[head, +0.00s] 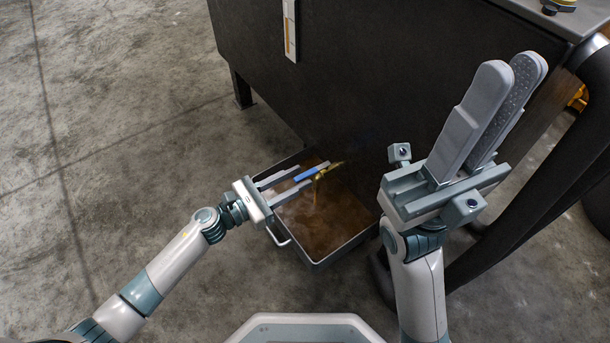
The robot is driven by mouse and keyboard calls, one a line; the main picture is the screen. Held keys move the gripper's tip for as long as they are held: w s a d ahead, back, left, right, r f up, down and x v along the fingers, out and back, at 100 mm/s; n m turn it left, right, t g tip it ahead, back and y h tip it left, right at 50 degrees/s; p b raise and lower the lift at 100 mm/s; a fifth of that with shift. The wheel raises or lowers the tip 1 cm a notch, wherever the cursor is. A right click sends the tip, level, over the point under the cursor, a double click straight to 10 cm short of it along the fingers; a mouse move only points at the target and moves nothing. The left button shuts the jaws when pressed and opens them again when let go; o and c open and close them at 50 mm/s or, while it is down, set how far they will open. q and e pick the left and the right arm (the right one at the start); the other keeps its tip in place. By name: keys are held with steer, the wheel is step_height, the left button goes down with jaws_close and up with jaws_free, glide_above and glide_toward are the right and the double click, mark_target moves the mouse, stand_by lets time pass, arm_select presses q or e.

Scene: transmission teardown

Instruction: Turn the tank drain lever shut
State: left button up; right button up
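The drain lever (312,172) has a blue handle and sits on a brass valve (334,164) low on the dark tank (370,80). A thin brownish stream falls from below the valve into the drain pan (335,253). My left gripper (305,176) is at the lever's free end, its fingers apart with the blue handle between the tips. Whether either finger touches the handle cannot be told. My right gripper (512,66) is raised near the camera at the right, empty, its fingers a little apart.
The metal pan holds brown fluid and stands on the concrete floor (120,130), partly under the tank. A tank leg (242,91) stands behind it. A sight gauge (290,30) is on the tank face. Thick dark pipes (545,190) run down the right. The left floor is clear.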

mark_target(317, 169)
arm_select(q)
steer(key=shift+x, duration=1.6)
steer(key=shift+c, duration=0.6)
jaws_close()
steer(key=shift+a+f+b, duration=0.1)
steer(key=shift+a+b, duration=0.05)
steer(key=shift+b, duration=0.2)
